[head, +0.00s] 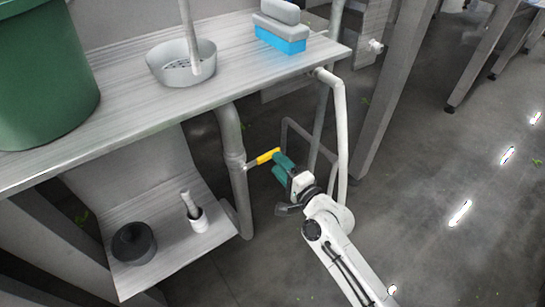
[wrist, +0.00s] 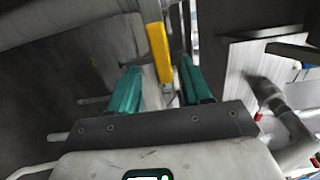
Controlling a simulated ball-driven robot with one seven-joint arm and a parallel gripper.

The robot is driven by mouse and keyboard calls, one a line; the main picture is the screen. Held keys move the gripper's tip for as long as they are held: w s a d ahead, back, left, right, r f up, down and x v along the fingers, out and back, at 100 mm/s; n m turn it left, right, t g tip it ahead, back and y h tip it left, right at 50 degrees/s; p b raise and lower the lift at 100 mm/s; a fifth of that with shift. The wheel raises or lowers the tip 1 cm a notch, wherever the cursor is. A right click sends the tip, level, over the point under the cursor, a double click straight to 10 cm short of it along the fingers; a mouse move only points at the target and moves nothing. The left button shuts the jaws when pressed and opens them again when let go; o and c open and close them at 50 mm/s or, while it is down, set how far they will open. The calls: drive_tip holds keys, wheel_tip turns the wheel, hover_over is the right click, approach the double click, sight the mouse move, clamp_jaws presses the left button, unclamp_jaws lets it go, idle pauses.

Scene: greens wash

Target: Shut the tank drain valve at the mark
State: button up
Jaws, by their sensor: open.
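The drain valve shows as a yellow lever (head: 267,156) on the grey vertical drain pipe (head: 232,150) under the counter. The lever sticks out to the right of the pipe, close to level. My gripper (head: 279,166) with teal fingers is at the lever's free end. In the wrist view the yellow lever (wrist: 159,52) reaches down toward the gap between the two open teal fingers (wrist: 161,88). I cannot tell whether either finger touches it. The mark is not distinguishable in either view.
A counter (head: 130,90) above holds a green tub (head: 45,75), a grey strainer bowl (head: 172,68) and a blue-based brush (head: 280,36). A white pipe (head: 341,130) stands right of my gripper. Open floor lies right.

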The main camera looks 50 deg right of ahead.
drive_tip(key=v, duration=0.5)
drive_tip(key=shift+s, duration=0.35)
drive_tip(key=a+f+n+g+y, duration=0.6)
drive_tip(key=a+n, duration=0.5)
drive_tip(key=s+a+f+n+g+h, duration=0.1)
drive_tip(key=s+a+f+n+g, duration=0.15)
drive_tip(key=s+n+g, duration=1)
drive_tip(key=s+r+m+t+p, duration=0.2)
drive_tip(key=s+r+p, duration=0.1)
drive_tip(key=r+p, duration=1.4)
drive_tip(key=shift+d+r+p, duration=0.2)
drive_tip(key=shift+r+p, duration=0.15)
drive_tip(key=shift+r, duration=0.1)
drive_tip(key=shift+s+m, duration=0.1)
drive_tip(key=shift+m, duration=0.15)
